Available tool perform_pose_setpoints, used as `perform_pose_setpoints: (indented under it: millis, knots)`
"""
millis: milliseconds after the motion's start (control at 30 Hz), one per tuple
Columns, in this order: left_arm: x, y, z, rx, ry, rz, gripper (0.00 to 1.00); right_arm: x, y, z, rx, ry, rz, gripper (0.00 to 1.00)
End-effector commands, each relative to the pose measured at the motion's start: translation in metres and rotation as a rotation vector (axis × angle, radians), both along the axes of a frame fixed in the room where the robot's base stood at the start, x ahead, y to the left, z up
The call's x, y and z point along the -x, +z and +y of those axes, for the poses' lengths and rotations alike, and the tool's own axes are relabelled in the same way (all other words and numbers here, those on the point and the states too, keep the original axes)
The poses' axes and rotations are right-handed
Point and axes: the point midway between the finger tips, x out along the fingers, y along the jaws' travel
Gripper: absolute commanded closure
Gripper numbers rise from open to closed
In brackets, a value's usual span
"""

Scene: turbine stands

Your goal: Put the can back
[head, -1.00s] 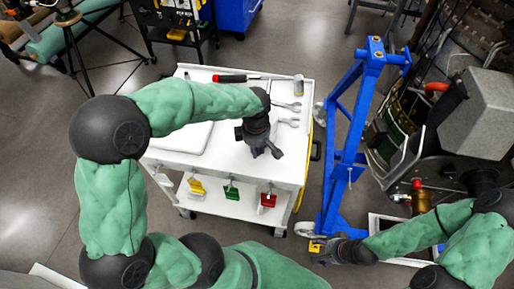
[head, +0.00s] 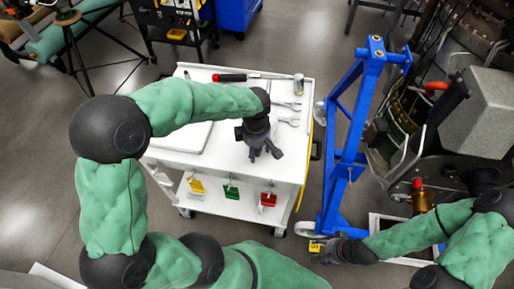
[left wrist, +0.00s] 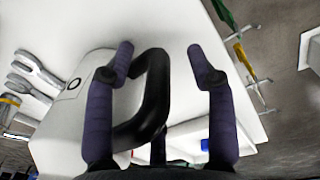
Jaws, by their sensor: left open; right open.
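My left gripper (head: 263,152) is above the white cart top, fingers pointing down. In the left wrist view its two fingers (left wrist: 164,62) are open and apart. A thick black handle loop (left wrist: 152,95) shows between them, nearer the left finger. Beside it is a white rounded body (left wrist: 70,115) with a small circle mark, which looks like the can. In the head view a white rounded block (head: 183,137), perhaps the same thing, lies left of this gripper. I cannot tell whether the fingers touch the handle. My right gripper (head: 322,250) is open, low by the blue stand.
The cart (head: 225,160) carries wrenches (head: 288,121) and a hammer (head: 298,85) on top. A yellow label (head: 315,246) is beside my right gripper.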

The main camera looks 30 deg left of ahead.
Motion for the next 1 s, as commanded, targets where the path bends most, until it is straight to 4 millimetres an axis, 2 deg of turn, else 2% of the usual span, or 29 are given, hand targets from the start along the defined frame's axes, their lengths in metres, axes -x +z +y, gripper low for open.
perform_pose_setpoints:
  millis: [367, 1000]
  knots:
    - [0.000, 0.005, 0.000, 0.000, 0.000, -0.001, 0.44, 0.000, 0.004, 0.000, 0.000, 0.000, 0.000, 0.32]
    - [0.002, 0.049, 0.000, 0.000, 0.001, -0.001, 0.44, 0.000, 0.034, 0.000, 0.000, 0.000, 0.000, 0.32]
